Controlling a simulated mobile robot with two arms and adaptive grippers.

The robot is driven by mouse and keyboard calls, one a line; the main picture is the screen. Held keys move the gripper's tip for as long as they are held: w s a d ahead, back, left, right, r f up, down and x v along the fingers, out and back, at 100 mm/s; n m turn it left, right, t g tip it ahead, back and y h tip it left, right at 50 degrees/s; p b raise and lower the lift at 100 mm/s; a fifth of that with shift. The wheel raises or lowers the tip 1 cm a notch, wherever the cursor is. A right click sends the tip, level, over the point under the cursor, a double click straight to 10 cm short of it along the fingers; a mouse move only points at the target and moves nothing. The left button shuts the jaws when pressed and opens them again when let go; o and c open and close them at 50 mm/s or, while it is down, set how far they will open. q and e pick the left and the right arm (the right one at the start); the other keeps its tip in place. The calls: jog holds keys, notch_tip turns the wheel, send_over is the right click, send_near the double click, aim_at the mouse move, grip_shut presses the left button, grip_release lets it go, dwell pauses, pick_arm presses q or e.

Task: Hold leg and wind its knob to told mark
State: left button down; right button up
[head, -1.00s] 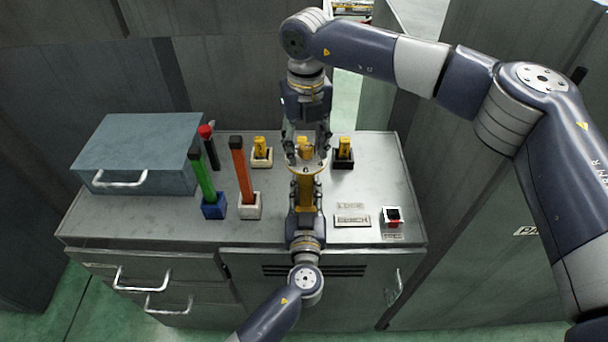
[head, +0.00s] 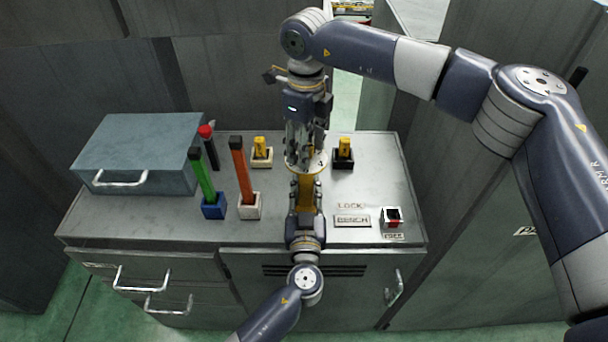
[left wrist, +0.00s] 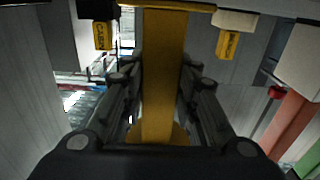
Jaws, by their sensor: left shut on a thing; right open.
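The yellow leg (head: 306,196) stands upright on the bench, with a pale round dial plate (head: 316,166) at its top. My left gripper (head: 306,186) is shut on the leg from the front. The leg also fills the space between its fingers in the left wrist view (left wrist: 163,80). My right gripper (head: 305,150) points down over the dial plate, open, with its fingers around the knob's place. The knob is hidden behind these fingers. A small dark mark shows on the plate's right side, too small to read surely.
The grey bench top (head: 375,185) holds a blue-grey case (head: 135,150), a green bar (head: 203,178), an orange bar (head: 241,165), and yellow pieces in a cream holder (head: 262,160) and a black holder (head: 343,160). LOCK and BENCH labels (head: 352,221) and a red-black switch (head: 393,216) lie right.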

jog(key=c, duration=0.8)
jog(key=m, duration=0.3)
jog(key=shift+m, duration=0.7)
jog(key=shift+f, duration=0.1)
jog(key=m, duration=0.2)
jog(key=shift+m, duration=0.4)
jog(key=o, duration=0.8)
jog(key=shift+r, duration=3.6)
